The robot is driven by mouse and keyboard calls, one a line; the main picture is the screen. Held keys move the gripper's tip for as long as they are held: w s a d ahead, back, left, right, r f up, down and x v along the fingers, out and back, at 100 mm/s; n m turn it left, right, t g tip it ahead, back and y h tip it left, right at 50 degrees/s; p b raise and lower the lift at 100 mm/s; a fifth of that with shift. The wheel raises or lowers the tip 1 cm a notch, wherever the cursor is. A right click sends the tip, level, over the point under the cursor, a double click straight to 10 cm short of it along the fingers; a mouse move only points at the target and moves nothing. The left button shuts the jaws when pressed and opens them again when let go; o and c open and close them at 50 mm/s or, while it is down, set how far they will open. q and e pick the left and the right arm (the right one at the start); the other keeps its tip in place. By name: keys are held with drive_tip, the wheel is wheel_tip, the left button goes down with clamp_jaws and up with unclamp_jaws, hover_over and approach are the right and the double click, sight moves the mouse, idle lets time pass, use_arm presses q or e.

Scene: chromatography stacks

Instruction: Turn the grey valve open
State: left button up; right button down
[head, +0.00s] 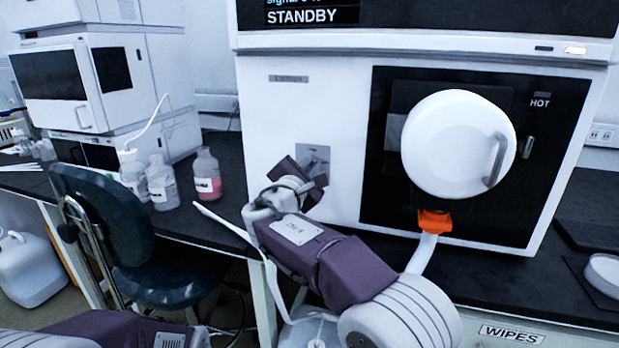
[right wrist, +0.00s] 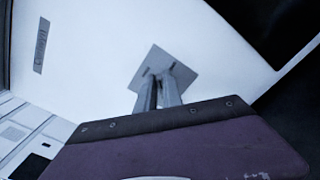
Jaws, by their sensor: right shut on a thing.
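The grey valve sits at a square grey plate (head: 314,153) on the white front of the instrument, left of the black panel. In the right wrist view the plate (right wrist: 176,66) is turned diagonally in the picture, and the two fingers of my right gripper (right wrist: 160,80) reach up to it. My right gripper is shut on the grey valve, which is mostly hidden between the fingers. In the head view the purple gripper body covers the lower part of the plate. The valve's angle cannot be read. My left gripper is not in view.
A round white door (head: 450,145) with a handle is on the black panel marked HOT, with an orange fitting (head: 434,221) below. Several bottles, one with pink liquid (head: 207,178), stand on the bench to the left. A dark chair (head: 130,240) stands before the bench.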

drive_tip(key=m+b, duration=0.2)
drive_tip(key=m, duration=0.1)
drive_tip(key=m+b, duration=0.3)
drive_tip(key=f+m+b, duration=0.1)
drive_tip(key=m+b, duration=0.1)
drive_tip(key=m, duration=0.1)
drive_tip(key=shift+d+f, duration=0.1)
drive_tip(key=shift+d, duration=0.15)
drive_tip(key=shift+m, duration=0.3)
drive_tip(key=c, duration=1.5)
unclamp_jaws()
drive_tip(key=shift+s, duration=0.1)
